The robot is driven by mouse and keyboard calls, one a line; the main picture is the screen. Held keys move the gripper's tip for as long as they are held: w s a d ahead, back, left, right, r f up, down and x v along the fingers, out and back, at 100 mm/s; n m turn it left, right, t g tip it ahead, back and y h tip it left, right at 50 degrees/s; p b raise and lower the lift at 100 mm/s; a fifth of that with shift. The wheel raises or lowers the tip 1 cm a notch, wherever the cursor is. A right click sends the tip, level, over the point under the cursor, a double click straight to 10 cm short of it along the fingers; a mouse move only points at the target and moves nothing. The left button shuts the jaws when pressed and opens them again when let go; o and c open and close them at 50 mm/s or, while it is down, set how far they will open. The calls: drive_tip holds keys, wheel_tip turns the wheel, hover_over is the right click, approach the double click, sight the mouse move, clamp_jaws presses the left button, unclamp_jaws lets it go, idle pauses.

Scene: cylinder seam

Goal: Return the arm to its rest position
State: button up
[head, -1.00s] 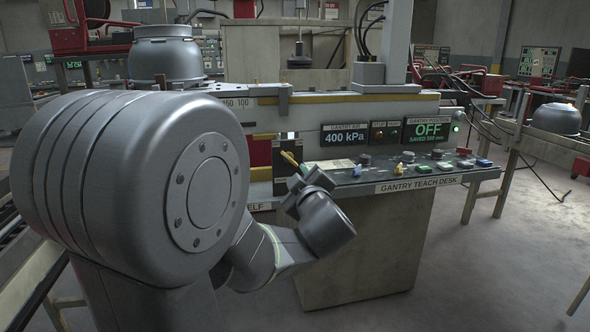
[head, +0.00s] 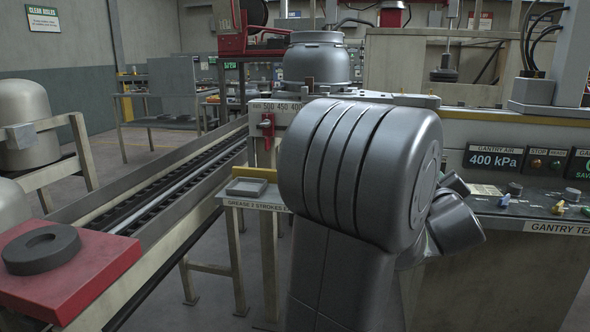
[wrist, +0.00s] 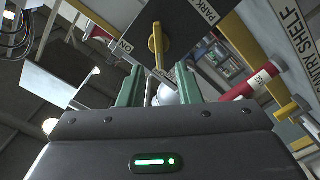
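My arm fills the middle of the head view, with its large grey rounded joint in front of the gantry bench. The arm is bent and its far links reach right, beside the gantry teach desk (head: 535,212). My gripper is hidden behind the arm there. In the wrist view my gripper (wrist: 159,74) has two green fingers standing apart. A pale rounded thing shows between them, seemingly behind the gap. A yellow handle with a round knob (wrist: 159,43) is beyond the fingertips, near a sign reading PARK (wrist: 206,12).
A roller conveyor (head: 185,185) runs along the left. A dark ring (head: 41,249) lies on a red block (head: 105,262) at the lower left. A small shelf (head: 257,200) with a grey pad is left of my arm. A red cylinder (wrist: 250,82) shows in the wrist view.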

drive_tip(key=x, duration=0.5)
drive_tip(key=shift+w, duration=0.15)
drive_tip(key=p+v, duration=0.2)
drive_tip(key=v, duration=1.2)
drive_tip(key=w+d+m+p, duration=0.3)
drive_tip(key=w+m, duration=0.3)
drive_tip(key=w, duration=0.7)
drive_tip(key=shift+w+d+r+p, duration=0.2)
drive_tip(key=shift+w+d+p, duration=0.1)
drive_tip(key=shift+d, duration=0.05)
